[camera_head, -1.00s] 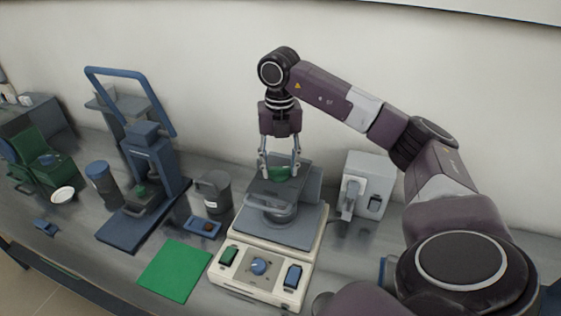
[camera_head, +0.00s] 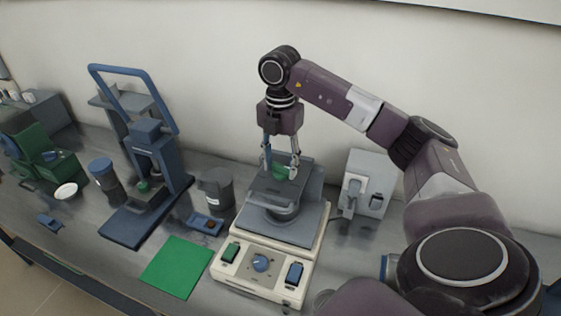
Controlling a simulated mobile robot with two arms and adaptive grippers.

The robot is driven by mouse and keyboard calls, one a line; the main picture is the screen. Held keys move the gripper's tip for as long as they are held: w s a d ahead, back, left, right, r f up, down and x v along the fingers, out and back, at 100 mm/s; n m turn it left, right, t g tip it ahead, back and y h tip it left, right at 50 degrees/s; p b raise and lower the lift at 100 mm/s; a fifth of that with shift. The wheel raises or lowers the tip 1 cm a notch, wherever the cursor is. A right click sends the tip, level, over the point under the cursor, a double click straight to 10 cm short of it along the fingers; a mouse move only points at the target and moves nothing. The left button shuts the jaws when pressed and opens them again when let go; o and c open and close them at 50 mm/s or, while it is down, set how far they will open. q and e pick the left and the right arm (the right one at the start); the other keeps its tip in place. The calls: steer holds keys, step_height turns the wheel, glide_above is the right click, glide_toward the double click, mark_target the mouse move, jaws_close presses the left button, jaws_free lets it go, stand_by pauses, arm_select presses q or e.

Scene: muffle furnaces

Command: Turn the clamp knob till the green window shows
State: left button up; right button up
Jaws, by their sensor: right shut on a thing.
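A cream-based device (camera_head: 258,283) stands on the bench in the middle, with a grey plate and a grey upper block (camera_head: 262,190). The fingers partly cover the knob. I cannot make out a green window on the device. My left gripper is not in view.
A blue press (camera_head: 150,185) with a tall loop handle stands to the left. A green mat (camera_head: 177,267) lies in front. A grey unit (camera_head: 367,183) stands close on the right.

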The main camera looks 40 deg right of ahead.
mark_target(280, 167)
steer(key=shift+r, duration=0.1)
steer(key=o, duration=1.2)
steer(key=shift+c, duration=0.2)
steer(key=shift+r, duration=0.1)
step_height(280, 167, up, 12)
stand_by(0.5)
steer(key=shift+f, duration=0.25)
